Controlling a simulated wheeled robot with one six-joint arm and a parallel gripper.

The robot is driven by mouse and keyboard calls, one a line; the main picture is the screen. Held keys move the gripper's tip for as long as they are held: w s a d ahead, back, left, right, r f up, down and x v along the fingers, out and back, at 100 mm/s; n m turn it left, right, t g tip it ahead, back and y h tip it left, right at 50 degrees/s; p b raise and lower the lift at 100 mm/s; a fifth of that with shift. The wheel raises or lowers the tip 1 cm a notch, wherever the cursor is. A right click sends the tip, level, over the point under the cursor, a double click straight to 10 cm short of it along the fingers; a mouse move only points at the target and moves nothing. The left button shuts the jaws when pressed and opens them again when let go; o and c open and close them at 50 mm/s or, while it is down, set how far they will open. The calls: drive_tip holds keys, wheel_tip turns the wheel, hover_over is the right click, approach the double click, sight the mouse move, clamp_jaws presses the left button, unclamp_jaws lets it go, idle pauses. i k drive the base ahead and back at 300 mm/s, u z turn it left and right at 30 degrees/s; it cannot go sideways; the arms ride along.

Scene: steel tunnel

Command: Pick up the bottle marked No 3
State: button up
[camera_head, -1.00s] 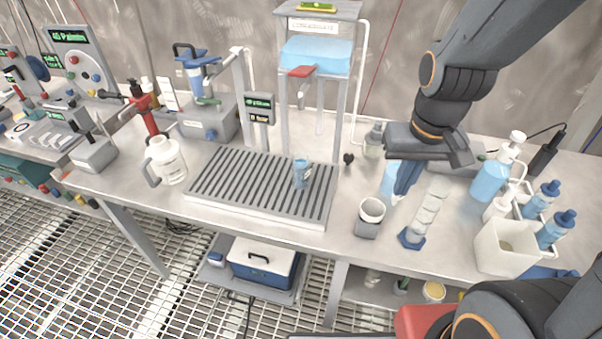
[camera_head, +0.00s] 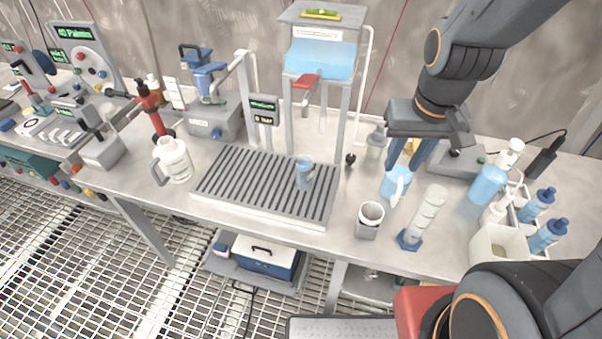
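No "No 3" marking is legible on any bottle from here. My gripper (camera_head: 405,160) hangs down at the right-centre of the bench, its two dark blue fingers apart. The fingertips are just above and behind a light blue vessel with a white handle (camera_head: 394,186); I cannot tell whether they touch it. A small grey-capped bottle (camera_head: 375,142) stands left of the fingers. A blue bottle with a white pump top (camera_head: 490,182) stands to the right. Two blue-capped bottles (camera_head: 540,203) (camera_head: 549,234) stand at the right end. Something yellow shows between the fingers.
A slatted drain tray (camera_head: 235,207) holds a small blue cup (camera_head: 304,172).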

sight(304, 174)
drive_tip(key=k, duration=0.95)
drive_tip(key=u, duration=1.8)
drive_tip(key=i, duration=1.4)
drive_tip(key=z, duration=1.75)
